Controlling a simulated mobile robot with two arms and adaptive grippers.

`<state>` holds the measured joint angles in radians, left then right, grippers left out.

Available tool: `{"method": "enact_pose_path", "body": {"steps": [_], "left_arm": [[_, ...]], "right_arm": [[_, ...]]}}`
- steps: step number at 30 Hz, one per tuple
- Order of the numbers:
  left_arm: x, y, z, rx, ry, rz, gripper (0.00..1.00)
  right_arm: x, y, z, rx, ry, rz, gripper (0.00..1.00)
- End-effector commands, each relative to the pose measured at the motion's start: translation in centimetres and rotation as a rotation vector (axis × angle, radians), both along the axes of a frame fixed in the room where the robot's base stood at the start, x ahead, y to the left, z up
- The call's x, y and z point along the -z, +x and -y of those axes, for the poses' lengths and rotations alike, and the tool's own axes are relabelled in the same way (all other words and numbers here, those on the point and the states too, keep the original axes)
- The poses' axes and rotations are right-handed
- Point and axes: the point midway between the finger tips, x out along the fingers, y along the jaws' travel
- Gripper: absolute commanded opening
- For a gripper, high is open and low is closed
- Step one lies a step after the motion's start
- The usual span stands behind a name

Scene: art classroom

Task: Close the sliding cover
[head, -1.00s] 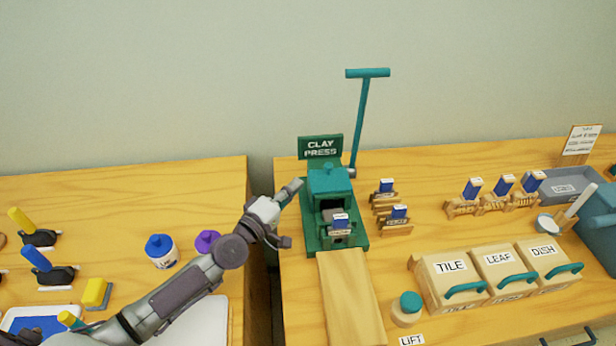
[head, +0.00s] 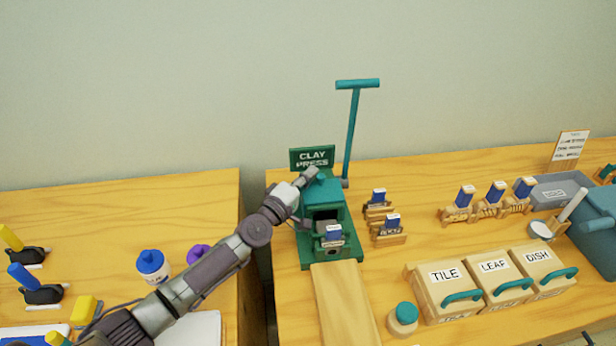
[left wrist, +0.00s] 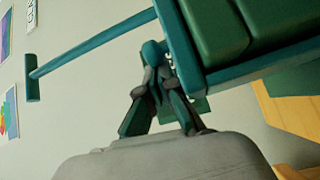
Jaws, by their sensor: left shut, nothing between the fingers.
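The green clay press (head: 306,250) stands on the right-hand table with a tall teal lever (head: 352,130) behind it. Its teal cover (head: 323,192) sits on top, and a dark opening shows at the front below it. My left gripper (head: 312,173) is shut and empty at the upper left edge of the cover, hiding the knob area. In the left wrist view my left gripper (left wrist: 158,75) has its fingertips together beside the teal cover's edge (left wrist: 185,50); contact is unclear. A small teal knob-like part shows at the fingertips. My right gripper is not in view.
A labelled die (head: 333,236) stands at the press front, above a wooden board (head: 345,305). Stamps on wooden stands (head: 388,238) are close to the right. Boxes marked TILE (head: 430,300), LEAF and DISH stand further right. A gap separates the two tables.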

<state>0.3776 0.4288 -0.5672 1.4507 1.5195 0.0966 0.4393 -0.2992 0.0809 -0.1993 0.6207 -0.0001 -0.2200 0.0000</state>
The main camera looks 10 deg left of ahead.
Motion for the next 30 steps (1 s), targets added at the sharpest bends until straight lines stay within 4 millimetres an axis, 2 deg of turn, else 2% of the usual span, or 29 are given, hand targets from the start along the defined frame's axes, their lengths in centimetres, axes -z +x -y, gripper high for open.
{"method": "enact_pose_path", "body": {"steps": [4, 9, 15, 30], "left_arm": [[-0.3, -1.3, 0.6, 0.002, -0.002, -0.003, 0.00], [-0.4, -5.0, 2.1, 0.002, -0.002, -0.006, 0.00], [-0.2, -7.6, 3.1, 0.000, -0.001, -0.001, 0.00], [0.2, -8.0, 3.5, 0.005, 0.000, -0.005, 0.00]], "right_arm": [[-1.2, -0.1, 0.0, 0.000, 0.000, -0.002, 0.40], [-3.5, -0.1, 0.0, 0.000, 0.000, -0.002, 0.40], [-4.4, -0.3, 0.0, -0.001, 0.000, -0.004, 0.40], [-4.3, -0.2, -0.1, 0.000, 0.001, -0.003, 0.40]]}}
